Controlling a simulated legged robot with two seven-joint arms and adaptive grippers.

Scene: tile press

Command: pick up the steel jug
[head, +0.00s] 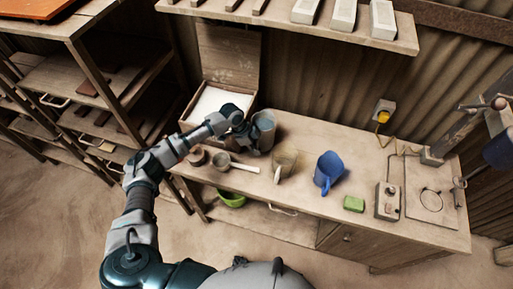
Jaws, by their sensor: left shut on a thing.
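The steel jug (265,128) is a grey metal vessel at the back left of the workbench, in front of the open wooden box. It looks upright; whether its base touches the bench is hard to tell. My left gripper (252,136) is at the jug's left side and shut on it. The fingers are small and partly hidden against the jug. My right gripper is not in the head view.
The open box (190,113) holds white material. On the bench (310,198) are a ladle (235,163), a beige cup (285,163), a blue jug (328,171), a green block (354,204) and a press (432,157). A shelf (300,22) overhangs the back.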

